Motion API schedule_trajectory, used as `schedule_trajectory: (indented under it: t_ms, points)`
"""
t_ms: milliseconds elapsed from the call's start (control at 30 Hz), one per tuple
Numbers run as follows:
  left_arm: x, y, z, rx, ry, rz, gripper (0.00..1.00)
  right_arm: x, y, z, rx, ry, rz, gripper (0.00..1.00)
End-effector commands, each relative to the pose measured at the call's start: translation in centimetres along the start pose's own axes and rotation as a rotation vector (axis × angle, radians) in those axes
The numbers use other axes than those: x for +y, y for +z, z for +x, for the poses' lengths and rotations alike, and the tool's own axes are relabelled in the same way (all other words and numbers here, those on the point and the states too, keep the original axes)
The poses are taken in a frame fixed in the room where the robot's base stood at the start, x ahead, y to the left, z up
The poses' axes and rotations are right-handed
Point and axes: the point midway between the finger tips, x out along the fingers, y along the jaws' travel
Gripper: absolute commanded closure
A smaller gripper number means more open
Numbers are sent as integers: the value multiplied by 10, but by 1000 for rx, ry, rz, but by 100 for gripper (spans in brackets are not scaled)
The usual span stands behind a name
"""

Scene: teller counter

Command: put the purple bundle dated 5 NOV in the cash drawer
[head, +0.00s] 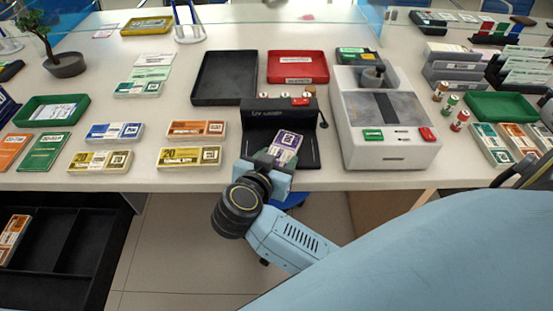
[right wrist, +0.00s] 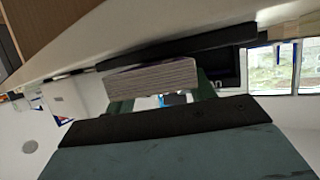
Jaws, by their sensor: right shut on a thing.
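The purple bundle (head: 286,141) is at the black counting machine (head: 281,118) near the counter's front edge. Its date is too small to read. My right gripper (head: 272,160) is shut on the bundle's near end, and its far part sticks out past the fingers, tilted. In the right wrist view the bundle's layered edge (right wrist: 152,77) shows between the fingers. I cannot tell whether the bundle touches the machine. The black cash drawer (head: 72,245) stands open below the counter at the lower left, with an orange bundle (head: 14,236) in its left compartment. My left gripper is not in view.
Yellow bundles (head: 100,161) (head: 190,157), an orange bundle (head: 196,128) and a blue bundle (head: 115,131) lie left of the machine. A grey-white machine (head: 385,120) stands close on the right. The counter's front edge (head: 180,184) lies between machine and drawer. Other drawer compartments look empty.

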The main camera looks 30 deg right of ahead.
Motion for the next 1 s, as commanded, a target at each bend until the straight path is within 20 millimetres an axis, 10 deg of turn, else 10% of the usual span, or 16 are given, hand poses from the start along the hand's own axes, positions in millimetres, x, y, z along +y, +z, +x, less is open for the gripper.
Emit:
schedule_trajectory:
  t_ms: [200, 233, 367, 767, 1000]
  points:
    - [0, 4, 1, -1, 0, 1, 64, 0, 2, 1, 0, 1, 0, 74]
    - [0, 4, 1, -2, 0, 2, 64, 0, 2, 1, 0, 0, 0, 42]
    - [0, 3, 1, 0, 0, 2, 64, 0, 2, 1, 0, 0, 0, 25]
    - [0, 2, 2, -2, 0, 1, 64, 0, 0, -1, 0, -1, 1, 24]
    - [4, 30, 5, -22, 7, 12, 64, -1, -1, -41, -6, -3, 0, 24]
